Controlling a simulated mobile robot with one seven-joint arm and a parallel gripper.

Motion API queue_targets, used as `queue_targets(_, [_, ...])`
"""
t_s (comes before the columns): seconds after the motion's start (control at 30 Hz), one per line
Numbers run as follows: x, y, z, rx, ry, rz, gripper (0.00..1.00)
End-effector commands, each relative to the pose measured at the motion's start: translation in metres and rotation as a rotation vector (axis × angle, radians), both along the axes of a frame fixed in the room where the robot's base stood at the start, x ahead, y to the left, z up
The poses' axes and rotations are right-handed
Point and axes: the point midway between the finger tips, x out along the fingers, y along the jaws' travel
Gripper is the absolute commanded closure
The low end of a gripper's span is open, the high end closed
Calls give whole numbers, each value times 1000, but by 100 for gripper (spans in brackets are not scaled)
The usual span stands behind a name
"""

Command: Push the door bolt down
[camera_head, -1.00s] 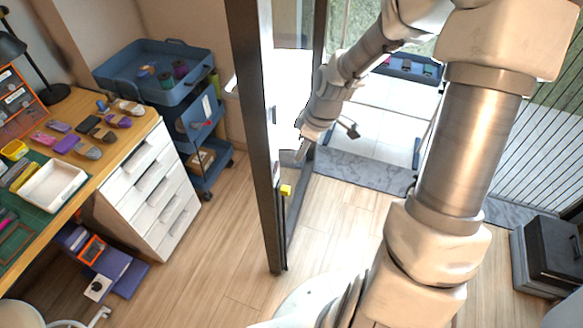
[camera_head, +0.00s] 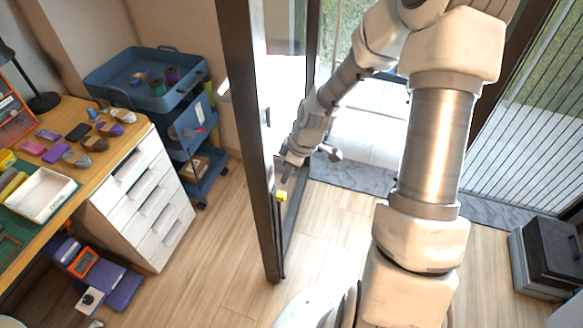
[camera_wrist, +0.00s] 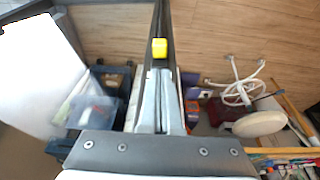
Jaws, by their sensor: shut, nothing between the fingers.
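The door (camera_head: 251,150) is a dark-framed glass panel standing open on edge. Its bolt shows as a small yellow knob (camera_head: 281,196) low on the frame. My gripper (camera_head: 284,180) is shut and empty, pointing down just above the yellow knob in the head view. In the wrist view the closed fingertips (camera_wrist: 158,72) lie in line with the yellow knob (camera_wrist: 159,48), along the dark door edge. I cannot tell whether the fingertips touch the knob. The rest of the bolt is too small to make out.
A blue trolley (camera_head: 104,82) stands behind the door at the left. A wooden desk (camera_head: 118,148) with white drawers (camera_head: 142,205) is at the left. A dark box (camera_head: 556,248) is at the far right. Wooden floor (camera_head: 340,222) is clear right of the door.

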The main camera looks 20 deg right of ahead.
Motion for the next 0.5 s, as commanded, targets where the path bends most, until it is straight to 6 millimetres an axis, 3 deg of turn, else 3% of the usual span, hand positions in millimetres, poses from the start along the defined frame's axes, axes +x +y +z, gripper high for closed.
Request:
queue_targets(0.03, [2,4,-14,1,2,3,100])
queue_targets(0.2, [4,6,-43,1,1,0,100])
queue_targets(0.5, [4,6,-63,-1,-1,1,100])
